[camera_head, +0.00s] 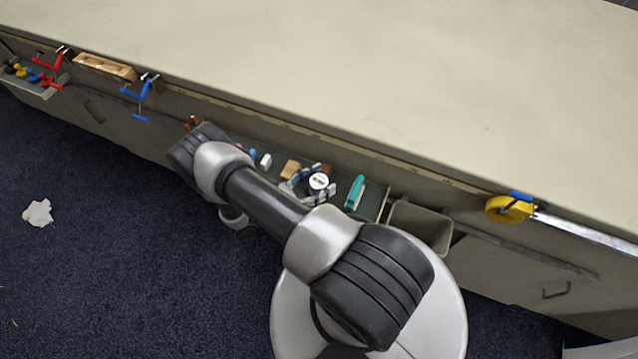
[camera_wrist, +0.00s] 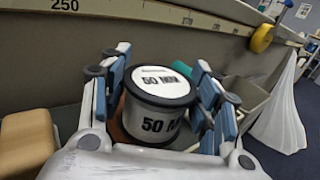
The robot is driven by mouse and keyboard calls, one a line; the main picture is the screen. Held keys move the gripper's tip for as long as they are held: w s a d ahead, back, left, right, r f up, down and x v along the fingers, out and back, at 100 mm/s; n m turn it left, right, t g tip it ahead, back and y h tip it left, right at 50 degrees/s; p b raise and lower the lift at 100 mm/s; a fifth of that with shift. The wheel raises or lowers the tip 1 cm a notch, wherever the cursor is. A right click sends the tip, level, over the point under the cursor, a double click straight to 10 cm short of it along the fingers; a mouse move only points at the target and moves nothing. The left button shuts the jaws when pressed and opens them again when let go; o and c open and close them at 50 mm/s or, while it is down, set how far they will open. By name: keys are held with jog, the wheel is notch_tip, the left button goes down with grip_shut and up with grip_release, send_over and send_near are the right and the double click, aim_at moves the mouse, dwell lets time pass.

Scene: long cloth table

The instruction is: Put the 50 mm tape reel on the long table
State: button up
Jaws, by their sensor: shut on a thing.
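The 50 mm tape reel (camera_wrist: 158,110) is a white cylinder with dark rims, marked "50 MM" on its top and side. In the wrist view it stands between the fingers of my gripper (camera_wrist: 160,98), which is shut on it. In the head view the reel (camera_head: 318,181) shows as a small white disc at the shelf on the table's side, below the tabletop, with my gripper (camera_head: 308,184) around it. The long table (camera_head: 400,70) has a bare pale top. The underside of the reel is hidden.
The side shelf (camera_head: 372,205) also holds a teal stapler-like object (camera_head: 355,192) and a wooden block (camera_head: 291,169). A grey bin (camera_head: 420,225) hangs to its right. A yellow tape measure (camera_head: 508,209), a blue clamp (camera_head: 143,92) and a red clamp (camera_head: 50,64) are along the edge.

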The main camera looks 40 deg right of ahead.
aim_at(320, 180)
notch_tip(320, 180, up, 20)
jog(key=p, duration=0.6)
jog(key=shift+r, duration=0.1)
